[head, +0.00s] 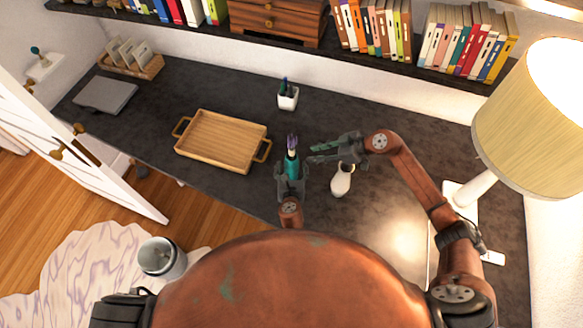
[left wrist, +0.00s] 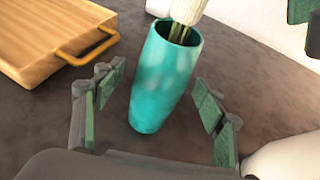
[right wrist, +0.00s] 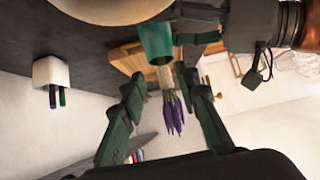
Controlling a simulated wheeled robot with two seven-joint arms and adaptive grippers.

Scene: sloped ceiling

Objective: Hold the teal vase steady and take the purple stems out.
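The teal vase (head: 292,167) stands upright on the dark desk. Purple stems (head: 292,142) rise from its mouth, with a pale wrap (right wrist: 166,78) around them just above the rim. My left gripper (head: 291,181) is open at the near side of the vase; in the left wrist view the vase (left wrist: 163,85) shows between and beyond the spread fingers, with no clear contact. My right gripper (head: 314,153) is open to the right of the stems. In the right wrist view the purple flower heads (right wrist: 173,113) lie between its open fingers, apparently untouched.
A white vase (head: 342,180) stands close to the right of the teal vase, below my right gripper. A wooden tray (head: 212,159) lies to the left. A white pen cup (head: 288,100) stands behind. A lamp (head: 530,110) is at the right.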

